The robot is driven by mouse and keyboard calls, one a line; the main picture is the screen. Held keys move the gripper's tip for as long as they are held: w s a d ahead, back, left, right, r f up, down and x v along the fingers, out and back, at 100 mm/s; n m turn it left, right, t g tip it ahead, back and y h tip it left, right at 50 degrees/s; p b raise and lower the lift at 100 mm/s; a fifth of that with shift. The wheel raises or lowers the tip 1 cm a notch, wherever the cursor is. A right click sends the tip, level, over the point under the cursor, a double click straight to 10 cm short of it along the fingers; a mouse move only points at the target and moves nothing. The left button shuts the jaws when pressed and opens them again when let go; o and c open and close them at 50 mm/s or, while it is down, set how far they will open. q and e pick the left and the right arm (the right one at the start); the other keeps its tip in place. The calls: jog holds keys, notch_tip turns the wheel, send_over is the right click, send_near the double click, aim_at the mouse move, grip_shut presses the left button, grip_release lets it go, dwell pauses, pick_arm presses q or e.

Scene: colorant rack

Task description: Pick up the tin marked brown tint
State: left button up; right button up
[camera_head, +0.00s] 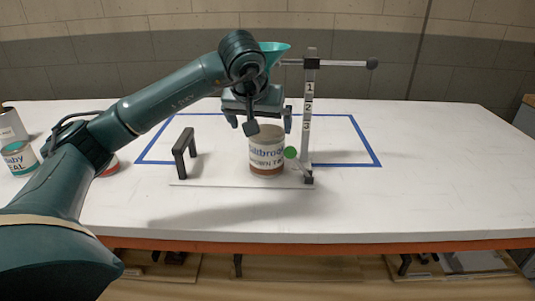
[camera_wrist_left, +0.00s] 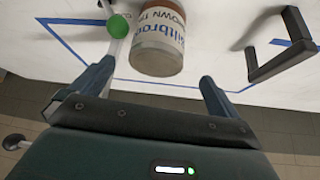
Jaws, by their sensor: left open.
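The tin marked brown tint (camera_head: 266,152) stands upright on a white base plate (camera_head: 215,180), beside the numbered post. Its white label reads partly "BROWN T", with a brown band below. My left gripper (camera_head: 269,126) is open, at the height of the tin's upper part, its fingers pointing down. In the left wrist view the tin (camera_wrist_left: 158,42) shows ahead of the gap between the open, empty fingers (camera_wrist_left: 153,80). I cannot tell whether the fingertips reach past its rim. My right gripper is not in view.
A post with numbers (camera_head: 308,120) stands just right of the tin, with a green knob (camera_head: 290,153) low beside it. A black handle (camera_head: 184,155) stands left. A teal funnel (camera_head: 273,50) is above. A teal-labelled tin (camera_head: 20,160) is far left. The table's right side is clear.

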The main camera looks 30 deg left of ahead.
aim_at(267, 142)
pick_arm(q)
jog(key=x, duration=0.9)
jog(key=shift+w+f, duration=0.2)
jog(key=shift+w, duration=0.05)
jog(key=shift+r, duration=0.1)
jog(key=c, duration=1.2)
